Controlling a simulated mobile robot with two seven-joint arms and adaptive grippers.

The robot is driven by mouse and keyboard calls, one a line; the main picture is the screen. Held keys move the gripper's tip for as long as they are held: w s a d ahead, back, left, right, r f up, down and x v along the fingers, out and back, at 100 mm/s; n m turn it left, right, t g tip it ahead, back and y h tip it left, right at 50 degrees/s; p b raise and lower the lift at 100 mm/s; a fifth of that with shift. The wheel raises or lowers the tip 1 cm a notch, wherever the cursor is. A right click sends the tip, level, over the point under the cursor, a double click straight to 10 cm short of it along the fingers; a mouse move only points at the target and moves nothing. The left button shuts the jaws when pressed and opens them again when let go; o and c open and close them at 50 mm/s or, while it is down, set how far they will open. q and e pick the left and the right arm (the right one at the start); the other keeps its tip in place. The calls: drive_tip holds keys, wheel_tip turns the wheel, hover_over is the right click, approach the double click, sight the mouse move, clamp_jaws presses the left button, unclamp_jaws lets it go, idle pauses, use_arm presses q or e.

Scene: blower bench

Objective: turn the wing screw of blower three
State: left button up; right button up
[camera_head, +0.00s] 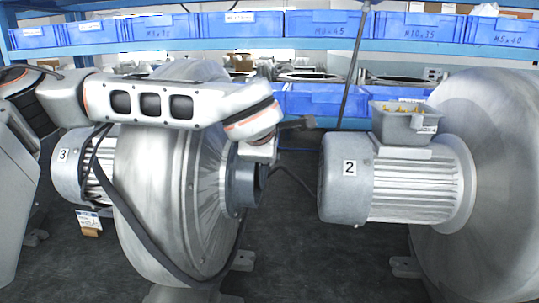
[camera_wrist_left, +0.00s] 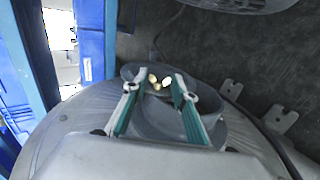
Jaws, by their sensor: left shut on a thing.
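Blower three (camera_head: 175,200), a grey metal housing with a "3" label on its motor (camera_head: 63,155), stands at the left in the head view. My left arm reaches across its top from the left. My left gripper (camera_wrist_left: 157,82) is at the short dark outlet pipe (camera_head: 248,184) on the blower's right side. In the left wrist view, its green-padded fingers are shut on a small brass-coloured wing screw (camera_wrist_left: 158,83) at the pipe. The exact contact is hard to make out, and the screw is hidden in the head view. My right gripper is not in view.
Blower two (camera_head: 340,180) stands to the right, with a grey bin (camera_head: 405,125) of small parts on its motor. Blue shelves with blue bins (camera_head: 328,25) run along the back. A dark cable hangs over blower three. Dark bench surface (camera_head: 310,265) is clear between the blowers.

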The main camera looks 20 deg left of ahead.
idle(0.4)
use_arm(q)
drive_tip(key=o, duration=1.1)
drive_tip(key=v, duration=1.2)
drive_tip(key=shift+f, duration=0.1)
